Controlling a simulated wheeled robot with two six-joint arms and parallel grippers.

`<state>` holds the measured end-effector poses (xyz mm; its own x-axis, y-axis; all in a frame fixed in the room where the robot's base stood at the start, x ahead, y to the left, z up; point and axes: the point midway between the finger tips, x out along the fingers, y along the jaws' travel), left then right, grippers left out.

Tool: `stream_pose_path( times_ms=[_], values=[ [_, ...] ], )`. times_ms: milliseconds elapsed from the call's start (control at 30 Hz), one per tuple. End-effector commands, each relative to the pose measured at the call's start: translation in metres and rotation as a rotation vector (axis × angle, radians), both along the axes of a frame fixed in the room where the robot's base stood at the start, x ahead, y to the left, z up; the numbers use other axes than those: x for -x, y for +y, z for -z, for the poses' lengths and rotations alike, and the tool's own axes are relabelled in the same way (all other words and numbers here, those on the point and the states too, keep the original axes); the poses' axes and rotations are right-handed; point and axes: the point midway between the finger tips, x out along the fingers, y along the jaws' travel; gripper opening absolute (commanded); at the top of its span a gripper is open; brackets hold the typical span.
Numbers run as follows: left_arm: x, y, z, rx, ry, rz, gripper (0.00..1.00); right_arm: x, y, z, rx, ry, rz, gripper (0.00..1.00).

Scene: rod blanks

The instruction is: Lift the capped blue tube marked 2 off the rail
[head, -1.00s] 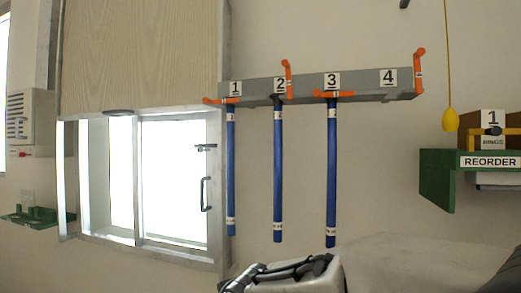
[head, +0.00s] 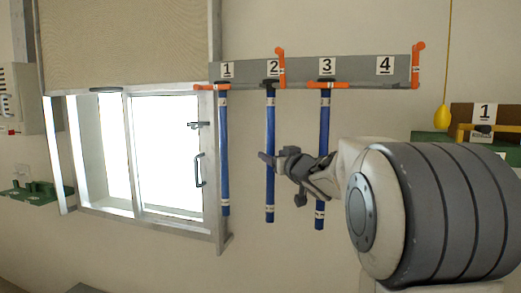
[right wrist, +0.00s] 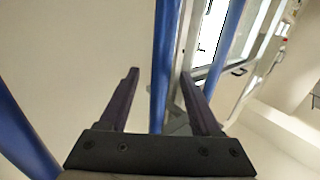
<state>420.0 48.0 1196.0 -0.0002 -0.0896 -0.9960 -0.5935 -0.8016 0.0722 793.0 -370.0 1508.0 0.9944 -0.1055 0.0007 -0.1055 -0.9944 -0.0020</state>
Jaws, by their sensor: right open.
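Tube 2 (head: 270,120) is a long blue tube with a dark cap, hanging upright from the grey rail (head: 355,70) under the label 2 (head: 272,68). The orange latch beside it (head: 281,65) stands upright. My right gripper (head: 267,160) is open at the tube's middle height. In the right wrist view, the tube (right wrist: 163,60) runs between the two dark fingers of the gripper (right wrist: 159,75), with gaps showing; I cannot tell how deep it sits. My left gripper is not in view.
Tube 1 (head: 224,150) hangs to the left and tube 3 (head: 325,120) to the right, close to my right arm; their orange latches lie level. Slot 4 (head: 385,66) holds no tube. A window (head: 168,150) is at left, a yellow pull (head: 440,118) at right.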

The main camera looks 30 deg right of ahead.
Motion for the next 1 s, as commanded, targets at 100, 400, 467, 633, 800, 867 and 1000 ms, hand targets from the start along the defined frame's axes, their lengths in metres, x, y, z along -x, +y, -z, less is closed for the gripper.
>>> stream_pose_path(
  times_ms=[100,400,467,633,800,867,1000],
  values=[
    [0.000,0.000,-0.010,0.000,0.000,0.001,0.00,-0.015,-0.001,-0.004,-0.001,0.003,-0.002,0.65],
    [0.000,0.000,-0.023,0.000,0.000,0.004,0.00,-0.050,-0.004,-0.004,0.000,0.002,0.000,0.65],
    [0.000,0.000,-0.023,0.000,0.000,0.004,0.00,-0.051,-0.005,-0.003,0.001,0.002,0.000,0.65],
    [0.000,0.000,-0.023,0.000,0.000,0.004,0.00,-0.051,-0.005,-0.003,0.001,0.001,0.001,0.65],
    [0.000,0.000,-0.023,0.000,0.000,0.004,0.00,-0.051,-0.005,-0.003,0.000,0.001,0.001,0.03],
    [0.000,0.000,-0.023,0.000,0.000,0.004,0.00,-0.051,-0.005,-0.003,0.000,0.001,0.001,0.00],
    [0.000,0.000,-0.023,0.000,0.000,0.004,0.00,-0.051,-0.005,-0.004,0.000,0.000,0.001,0.00]
  ],
)
